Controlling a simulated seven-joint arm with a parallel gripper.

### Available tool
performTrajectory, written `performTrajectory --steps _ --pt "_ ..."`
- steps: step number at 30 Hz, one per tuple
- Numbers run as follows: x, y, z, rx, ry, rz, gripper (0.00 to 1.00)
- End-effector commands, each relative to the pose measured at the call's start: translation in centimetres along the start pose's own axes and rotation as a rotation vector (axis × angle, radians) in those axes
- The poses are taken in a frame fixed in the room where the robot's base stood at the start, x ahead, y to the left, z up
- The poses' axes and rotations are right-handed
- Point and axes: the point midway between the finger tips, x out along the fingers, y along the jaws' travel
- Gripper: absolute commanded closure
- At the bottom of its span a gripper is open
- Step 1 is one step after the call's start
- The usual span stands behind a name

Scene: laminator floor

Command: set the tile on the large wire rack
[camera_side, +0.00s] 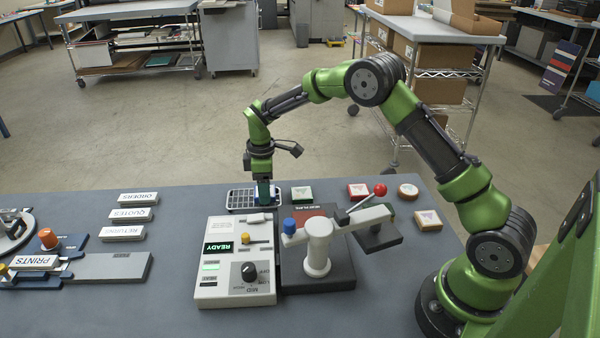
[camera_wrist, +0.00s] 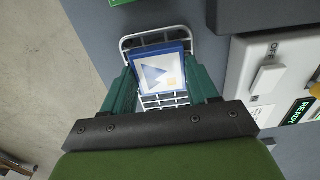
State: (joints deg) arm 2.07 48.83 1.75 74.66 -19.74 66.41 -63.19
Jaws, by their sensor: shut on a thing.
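My gripper (camera_side: 264,198) is shut on a blue-edged tile (camera_wrist: 158,70) with a white face, a blue triangle and a small yellow patch. The tile sits between my two green fingers in the wrist view. A white wire rack (camera_wrist: 151,38) shows behind and around the tile there. In the side view the wire rack (camera_side: 238,199) lies on the table, with my gripper over its right part. The tile is mostly hidden by my fingers in the side view. I cannot tell whether the tile touches the rack's wires.
A control box (camera_side: 234,285) reading READY and a lever press (camera_side: 318,250) stand in front of the rack. Right of it lie a green-edged tile (camera_side: 302,194), a red-edged tile (camera_side: 357,189), a round piece (camera_side: 408,191) and a tan piece (camera_side: 428,220). Label blocks (camera_side: 131,214) lie left.

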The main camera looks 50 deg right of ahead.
Motion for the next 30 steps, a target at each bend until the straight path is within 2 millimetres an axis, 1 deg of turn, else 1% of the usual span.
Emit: performTrajectory --steps 6,10,11,15,23,25,28,30 --pt "-0.1 0.0 0.0 0.001 0.002 0.002 0.80" --pt "0.3 0.0 0.0 0.001 0.001 0.001 0.80" --pt "0.2 0.0 0.0 0.001 0.001 0.001 0.37" --pt "0.2 0.0 0.0 0.001 0.001 0.001 0.16" --pt "0.2 0.0 0.0 0.001 0.001 0.001 0.16" --pt "-0.1 0.0 0.0 0.001 0.002 0.002 0.16" --pt "-1.2 0.1 -0.1 0.001 0.004 0.003 0.16" --pt "-2.4 0.1 -0.1 0.002 0.005 0.004 0.16"
